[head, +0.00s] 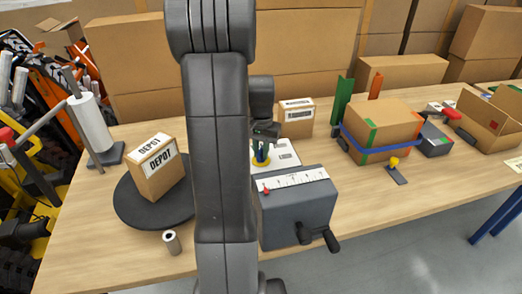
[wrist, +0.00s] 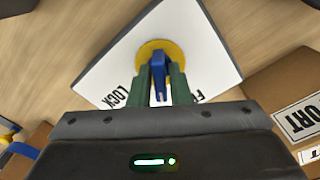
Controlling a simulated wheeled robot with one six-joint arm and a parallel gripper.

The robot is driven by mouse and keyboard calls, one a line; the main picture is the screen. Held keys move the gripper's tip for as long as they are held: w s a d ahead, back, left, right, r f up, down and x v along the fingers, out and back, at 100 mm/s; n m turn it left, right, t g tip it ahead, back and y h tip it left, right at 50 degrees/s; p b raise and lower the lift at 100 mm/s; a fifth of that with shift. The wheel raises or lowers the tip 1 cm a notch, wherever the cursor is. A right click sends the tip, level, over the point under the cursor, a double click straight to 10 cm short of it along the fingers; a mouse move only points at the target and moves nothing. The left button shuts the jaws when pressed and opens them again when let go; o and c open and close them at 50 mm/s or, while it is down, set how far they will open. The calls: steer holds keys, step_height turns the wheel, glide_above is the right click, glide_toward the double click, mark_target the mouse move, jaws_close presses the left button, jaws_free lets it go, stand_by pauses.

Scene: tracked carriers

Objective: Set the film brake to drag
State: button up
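The film brake is a white plate (wrist: 203,45) with a yellow disc and a blue lever (wrist: 158,62) on it. In the wrist view "LOCK" shows left of my fingers and a word starting with "F" right of them. Any marking between them is hidden by my gripper. My gripper (wrist: 160,80) has its two green fingers close together, one on each side of the blue lever, seemingly closed on it. In the head view the plate (head: 287,153) lies behind the grey crank box, with my gripper (head: 260,156) over it, partly hidden by my arm.
A grey box (head: 297,215) with a ruler strip and crank stands in front of the plate. A DEPOT carton (head: 158,168) sits on a black turntable (head: 130,205) at left. A small carton (head: 296,118) stands behind the plate. A blue-strapped carton (head: 382,130) is at right.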

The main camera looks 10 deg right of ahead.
mark_target(261, 149)
jaws_close()
steer(key=shift+m, duration=1)
steer(key=shift+o, duration=2.2)
jaws_free()
steer(key=shift+r, duration=0.15)
step_height(261, 149, up, 14)
steer(key=shift+f+p, duration=0.2)
steer(key=shift+p, duration=0.1)
